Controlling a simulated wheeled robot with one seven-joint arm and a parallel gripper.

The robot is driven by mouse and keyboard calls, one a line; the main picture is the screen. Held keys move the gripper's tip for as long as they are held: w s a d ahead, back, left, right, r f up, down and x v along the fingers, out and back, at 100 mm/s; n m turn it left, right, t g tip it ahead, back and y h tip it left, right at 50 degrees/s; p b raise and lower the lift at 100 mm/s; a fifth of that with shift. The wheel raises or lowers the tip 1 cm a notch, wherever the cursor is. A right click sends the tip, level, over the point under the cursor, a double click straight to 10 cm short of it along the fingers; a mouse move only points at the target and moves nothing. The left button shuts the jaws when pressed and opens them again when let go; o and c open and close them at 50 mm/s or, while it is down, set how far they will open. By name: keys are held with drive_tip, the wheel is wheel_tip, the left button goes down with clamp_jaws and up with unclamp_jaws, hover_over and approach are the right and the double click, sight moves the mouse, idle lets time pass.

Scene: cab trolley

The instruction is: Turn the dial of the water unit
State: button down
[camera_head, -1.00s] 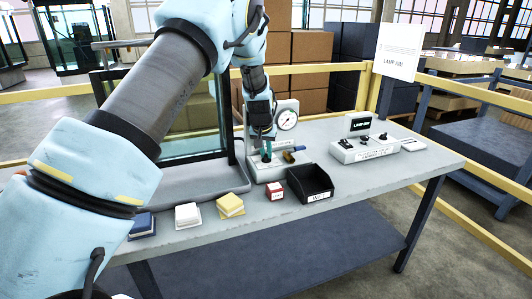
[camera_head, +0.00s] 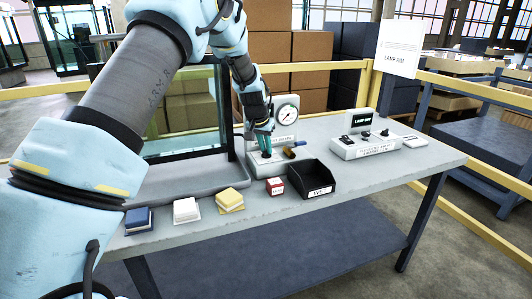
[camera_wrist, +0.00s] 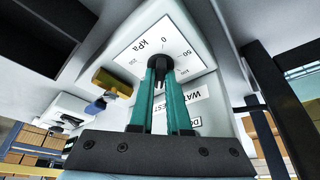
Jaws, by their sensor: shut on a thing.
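The water unit (camera_head: 284,165) is a pale box on the bench with an upright back panel that carries a round pressure gauge (camera_head: 287,113). In the wrist view, its dark dial (camera_wrist: 185,68) sits on a white plate (camera_wrist: 146,42) marked in kPa. My gripper (camera_head: 266,151) reaches down onto the unit from the upper left. In the wrist view, the teal fingers of my gripper (camera_wrist: 171,75) are shut on the dial, one on each side. The fingers hide part of the dial, and its exact setting is unclear.
A brass fitting with a blue handle (camera_head: 299,143) stands just right of the dial. A black bin (camera_head: 327,175), a red block (camera_head: 275,187) and a glass panel (camera_head: 195,110) are close by. A lamp unit (camera_head: 364,146) stands further right.

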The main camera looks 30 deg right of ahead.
drive_tip(key=m+b, duration=0.1)
drive_tip(key=m+g+h+b, duration=0.1)
drive_tip(key=m, duration=0.1)
drive_tip(key=shift+w+a+f+m, duration=0.1)
drive_tip(key=shift+w+m, duration=0.1)
drive_tip(key=shift+m, duration=0.1)
drive_tip(key=shift+m+g+b, duration=0.35)
drive_tip(key=shift+m+g, duration=0.45)
drive_tip(key=shift+m, duration=0.9)
drive_tip(key=c, duration=0.9)
unclamp_jaws()
drive_tip(key=shift+r, duration=0.2)
drive_tip(key=b+v, duration=0.2)
drive_tip(key=v, duration=0.8)
drive_tip(key=shift+a+r, duration=0.15)
drive_tip(key=shift+r, duration=0.1)
